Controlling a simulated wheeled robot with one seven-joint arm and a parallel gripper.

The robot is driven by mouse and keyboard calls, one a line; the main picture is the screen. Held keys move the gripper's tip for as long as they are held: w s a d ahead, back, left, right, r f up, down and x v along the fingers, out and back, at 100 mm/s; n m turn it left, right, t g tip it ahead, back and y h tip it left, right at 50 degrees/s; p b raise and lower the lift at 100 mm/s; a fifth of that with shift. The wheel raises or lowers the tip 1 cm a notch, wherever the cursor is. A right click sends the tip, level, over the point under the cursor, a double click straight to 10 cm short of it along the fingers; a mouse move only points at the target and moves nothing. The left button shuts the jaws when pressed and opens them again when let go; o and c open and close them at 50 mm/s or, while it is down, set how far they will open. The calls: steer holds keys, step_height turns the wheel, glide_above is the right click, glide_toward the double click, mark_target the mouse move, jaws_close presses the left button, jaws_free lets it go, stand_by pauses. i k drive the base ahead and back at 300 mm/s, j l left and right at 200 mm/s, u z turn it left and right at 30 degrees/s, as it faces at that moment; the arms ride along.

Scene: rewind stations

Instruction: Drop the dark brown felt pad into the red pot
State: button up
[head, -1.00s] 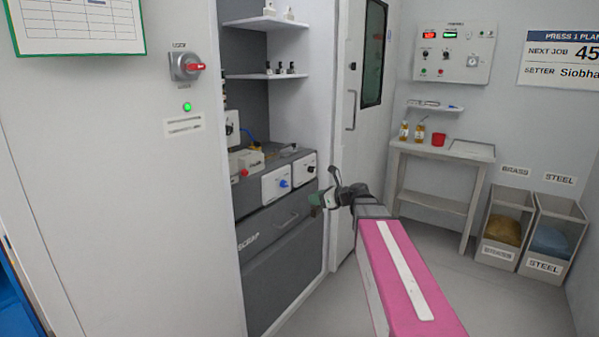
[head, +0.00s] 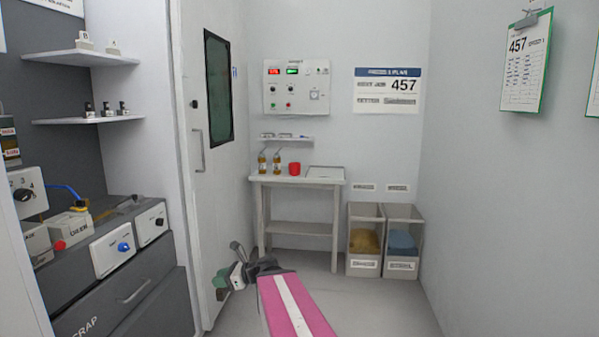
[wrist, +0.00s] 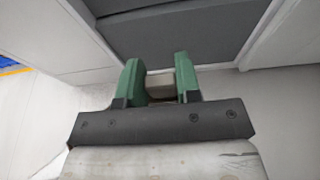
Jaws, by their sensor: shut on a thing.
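The red pot (head: 294,169) stands on the small table by the far wall, to the right of two amber bottles. My gripper (head: 225,285) is low in the head view, in front of the white door and well short of the table. In the wrist view its green fingers (wrist: 159,80) are shut on a small block, the felt pad (wrist: 160,86). The pad looks grey-brown here, and its lower part is dark or hidden by the gripper. The inside of the pot is not visible.
The grey table (head: 297,181) also bears a flat tray. Brass and steel bins (head: 400,265) stand right of it. A grey cabinet (head: 125,290) with drawers and switch boxes is on the left. The floor before the table looks clear.

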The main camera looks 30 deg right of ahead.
mark_target(295, 174)
steer(key=i+l+z, duration=0.2)
steer(key=i+l, duration=0.9)
steer(key=l, duration=0.4)
steer(key=i+l+z, duration=0.25)
steer(key=i+l, duration=0.9)
steer(key=l, duration=0.2)
